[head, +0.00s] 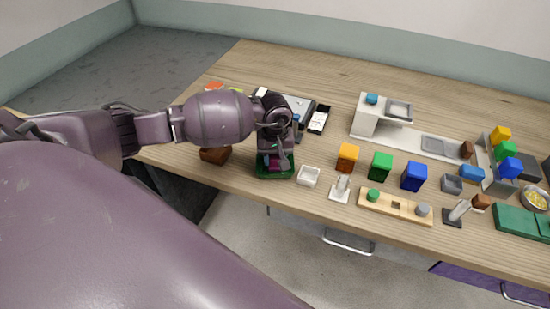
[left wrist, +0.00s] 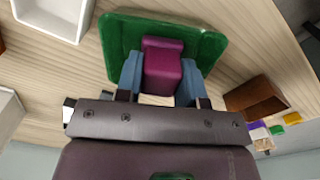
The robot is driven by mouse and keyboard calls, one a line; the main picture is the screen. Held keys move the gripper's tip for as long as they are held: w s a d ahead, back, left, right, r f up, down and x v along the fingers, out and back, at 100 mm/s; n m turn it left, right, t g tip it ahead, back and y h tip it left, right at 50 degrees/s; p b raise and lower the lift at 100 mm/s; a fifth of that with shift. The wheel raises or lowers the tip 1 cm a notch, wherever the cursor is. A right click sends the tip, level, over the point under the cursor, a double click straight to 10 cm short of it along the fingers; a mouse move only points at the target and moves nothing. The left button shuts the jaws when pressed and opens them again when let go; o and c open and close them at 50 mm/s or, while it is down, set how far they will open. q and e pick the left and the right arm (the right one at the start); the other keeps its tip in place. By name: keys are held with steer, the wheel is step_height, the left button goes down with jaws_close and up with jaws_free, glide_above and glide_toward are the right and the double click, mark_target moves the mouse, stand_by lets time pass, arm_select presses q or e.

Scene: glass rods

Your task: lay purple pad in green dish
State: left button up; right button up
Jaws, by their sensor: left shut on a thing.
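The green dish (head: 262,174) stands near the front edge of the table, below my left gripper. In the left wrist view the dish (left wrist: 119,38) shows as a rounded green square. My left gripper (head: 272,158) is shut on the purple pad (left wrist: 162,68), with one blue finger on each side of it. The pad lies over the dish's area in the wrist view; I cannot tell whether it touches the dish floor. In the head view only a small bit of the pad (head: 274,162) shows, the rest hidden by the gripper. My right gripper is not in view.
A white square bowl (head: 308,176) stands just right of the dish. Orange (head: 347,157), green (head: 381,165) and blue (head: 414,176) blocks stand further right. The table's front edge is close below the dish.

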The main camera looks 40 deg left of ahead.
arm_select(q)
steer(key=shift+f, duration=0.35)
steer(key=shift+f, duration=0.1)
steer(key=o, duration=0.9)
